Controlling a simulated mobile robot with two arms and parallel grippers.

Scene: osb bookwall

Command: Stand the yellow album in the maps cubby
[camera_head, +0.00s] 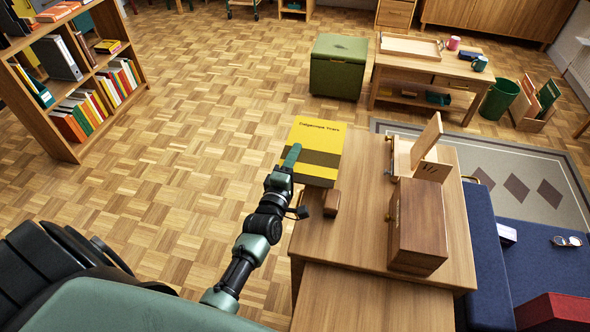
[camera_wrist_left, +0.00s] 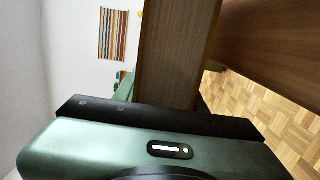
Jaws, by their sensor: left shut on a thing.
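The yellow album (camera_head: 318,140), with a dark title on its cover, is at the left edge of the wooden table, beyond my forearm. My left gripper (camera_head: 291,158) is shut on its near left side. In the left wrist view the album's page block (camera_wrist_left: 175,50) rises upright from between the jaws. I cannot tell whether the album touches the table. The bookshelf (camera_head: 146,84) at the upper left has open compartments with books and binders. No maps label is readable, so I cannot tell which cubby is meant. My right gripper is not in view.
The table (camera_head: 345,235) bears a small wooden block (camera_head: 332,203) and a wooden box (camera_head: 418,222) with an open part behind it. A green pouf (camera_head: 338,75) stands beyond. A blue sofa (camera_head: 530,265) is at right. Parquet floor (camera_head: 190,130) is clear between shelf and table.

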